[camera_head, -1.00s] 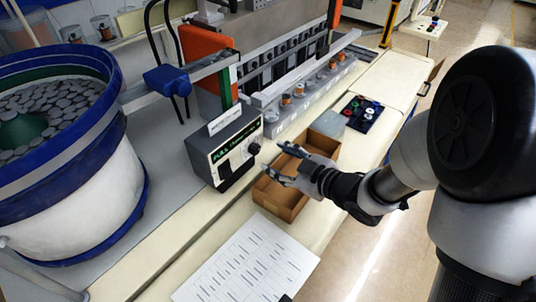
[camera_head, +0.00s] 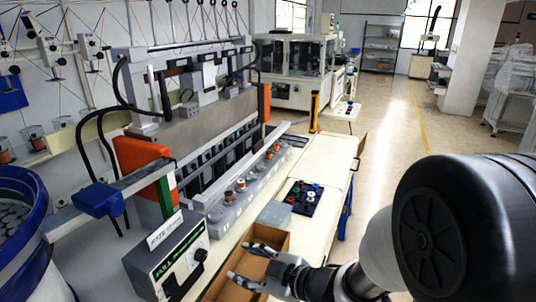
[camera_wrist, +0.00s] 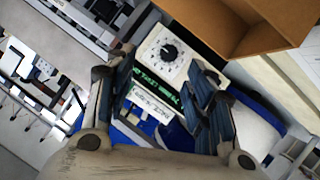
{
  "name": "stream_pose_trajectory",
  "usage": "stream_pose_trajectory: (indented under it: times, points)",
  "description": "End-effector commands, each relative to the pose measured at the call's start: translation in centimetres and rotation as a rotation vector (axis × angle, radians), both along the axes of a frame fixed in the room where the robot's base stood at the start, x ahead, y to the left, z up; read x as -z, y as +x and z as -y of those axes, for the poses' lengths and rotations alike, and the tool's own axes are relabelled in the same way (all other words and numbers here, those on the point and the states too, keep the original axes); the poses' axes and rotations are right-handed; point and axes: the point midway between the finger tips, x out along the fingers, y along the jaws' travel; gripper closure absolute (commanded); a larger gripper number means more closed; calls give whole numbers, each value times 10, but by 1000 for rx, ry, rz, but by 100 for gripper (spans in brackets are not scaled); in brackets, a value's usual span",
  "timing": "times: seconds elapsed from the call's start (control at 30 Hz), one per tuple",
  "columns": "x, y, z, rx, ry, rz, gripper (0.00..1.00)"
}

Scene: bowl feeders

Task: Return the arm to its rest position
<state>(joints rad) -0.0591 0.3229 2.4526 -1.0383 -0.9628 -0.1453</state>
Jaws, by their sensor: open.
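My gripper (camera_head: 254,268) is in the lower middle of the head view, with its fingers spread and nothing between them. It is over or beside the brown open box (camera_head: 228,290), to the right of the control box with a dial (camera_head: 170,262). In the wrist view my gripper (camera_wrist: 160,88) shows two separate dark fingers. The control box's dial face (camera_wrist: 168,52) shows beyond and between them. The brown box (camera_wrist: 245,25) is at the top right there. My forearm and a large dark joint fill the lower right of the head view.
A blue-rimmed bowl feeder (camera_head: 25,235) stands at the left edge. A machine with an orange panel (camera_head: 145,165) runs along the bench. A dark tray of coloured parts (camera_head: 305,197) and a grey translucent container (camera_head: 274,214) lie beyond the brown box. Open floor (camera_head: 385,150) lies to the right.

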Motion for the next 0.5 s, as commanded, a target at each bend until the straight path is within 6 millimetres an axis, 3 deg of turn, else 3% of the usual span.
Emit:
stream_pose_trajectory:
  times: [0.13, 0.27, 0.37, 0.5]
  points:
    - [-26, 25, 54, 239, -122, -4, 51]
    - [-54, 25, 123, 534, -204, -74, 51]
    - [-72, 2, 170, 748, -221, -170, 51]
    - [-86, -57, 215, 997, -188, -354, 51]
